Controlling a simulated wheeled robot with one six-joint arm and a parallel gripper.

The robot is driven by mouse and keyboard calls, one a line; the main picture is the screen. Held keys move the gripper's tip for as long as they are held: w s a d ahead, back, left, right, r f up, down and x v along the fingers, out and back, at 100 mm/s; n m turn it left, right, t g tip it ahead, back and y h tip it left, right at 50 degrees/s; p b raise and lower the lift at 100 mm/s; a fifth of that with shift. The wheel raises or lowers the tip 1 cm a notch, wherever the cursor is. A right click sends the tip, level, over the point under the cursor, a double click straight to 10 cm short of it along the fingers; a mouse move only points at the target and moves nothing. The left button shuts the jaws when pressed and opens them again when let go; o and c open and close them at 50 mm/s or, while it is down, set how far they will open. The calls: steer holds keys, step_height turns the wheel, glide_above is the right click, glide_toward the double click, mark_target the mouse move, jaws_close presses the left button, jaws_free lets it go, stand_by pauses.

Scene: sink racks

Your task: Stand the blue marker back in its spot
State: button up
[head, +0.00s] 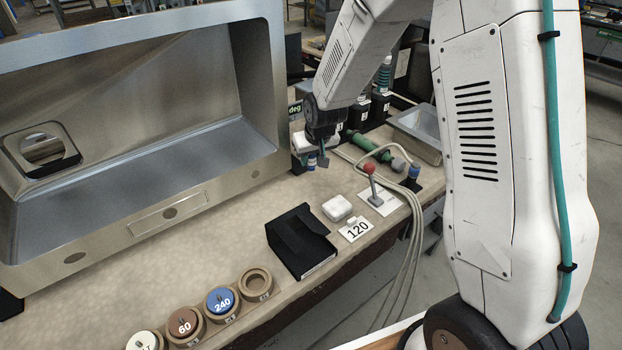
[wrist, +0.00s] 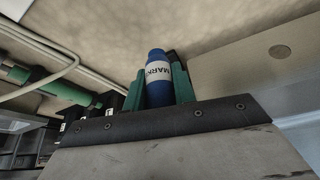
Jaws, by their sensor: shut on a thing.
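The blue marker (wrist: 157,91) has a white label with "MARK" readable. In the wrist view it stands between the two green fingers of my gripper (wrist: 158,85), which is shut on it. In the head view my gripper (head: 318,161) is low over the counter, just right of the sink's front right corner. The marker (head: 312,160) shows there only as a small blue and white piece, mostly hidden by the gripper. I cannot tell whether its end touches the counter or a holder, and its spot is not clearly visible.
Dark bottles (head: 359,113) stand behind my gripper. A black holder (head: 300,240), a white block (head: 337,208) and round discs (head: 221,300) are nearer. The steel sink (head: 160,150) bounds the left.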

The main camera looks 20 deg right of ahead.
step_height(320, 180, down, 7)
stand_by(0.4)
steer(key=o, duration=1)
